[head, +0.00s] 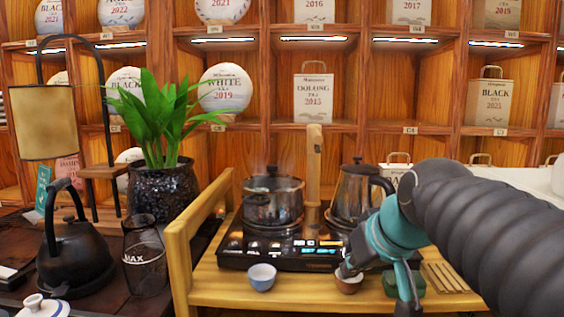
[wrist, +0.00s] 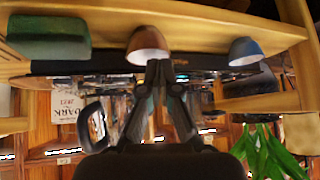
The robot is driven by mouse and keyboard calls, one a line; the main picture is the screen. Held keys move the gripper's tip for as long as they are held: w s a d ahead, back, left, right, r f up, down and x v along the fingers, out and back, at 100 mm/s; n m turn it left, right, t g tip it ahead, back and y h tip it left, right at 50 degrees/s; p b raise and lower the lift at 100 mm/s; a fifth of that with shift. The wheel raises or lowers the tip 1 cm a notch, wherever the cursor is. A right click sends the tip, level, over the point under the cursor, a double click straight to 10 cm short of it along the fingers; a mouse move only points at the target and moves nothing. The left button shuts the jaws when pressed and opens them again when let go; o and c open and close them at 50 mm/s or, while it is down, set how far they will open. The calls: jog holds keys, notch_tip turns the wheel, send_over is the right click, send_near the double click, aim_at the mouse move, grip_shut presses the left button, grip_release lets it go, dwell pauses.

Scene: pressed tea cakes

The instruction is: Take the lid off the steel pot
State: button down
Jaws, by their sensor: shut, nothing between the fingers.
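The steel pot (head: 272,207) stands on the left plate of a black double cooker in the head view. Its dark lid (head: 271,183) with a knob sits on top, and faint steam shows above it. My gripper (head: 346,269) is to the right of the pot and lower, in front of the cooker, by a small brown cup. In the wrist view, which looks upside down, my gripper (wrist: 160,66) has its fingertips together and empty, overlapping the brown cup (wrist: 148,42) in the picture. I cannot tell whether they touch it. The pot is not clear in the wrist view.
A steel kettle (head: 354,194) stands on the cooker's right plate, with a wooden post (head: 313,170) between it and the pot. A blue cup (head: 262,277) and a green block (head: 404,281) are on the wooden table. A raised rail (head: 183,262) bounds the left.

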aim_at(272, 166)
jog(key=w+a+r+n+t+y+b, duration=0.15)
jog(key=w+a+r+n+y, duration=0.4)
jog(key=w+r, duration=0.85)
jog(key=shift+m+h, duration=0.65)
jog(key=shift+h, duration=0.2)
jog(key=w+a, duration=0.2)
jog(key=w, duration=0.1)
jog(key=w+a+p, duration=0.1)
jog(key=w+a, duration=0.2)
jog(key=w+a+p, duration=0.1)
jog(key=w+a, duration=0.2)
jog(key=shift+w+f, duration=0.2)
jog(key=shift+f, duration=0.1)
jog(key=shift+s+f, duration=0.1)
jog(key=shift+f, duration=0.4)
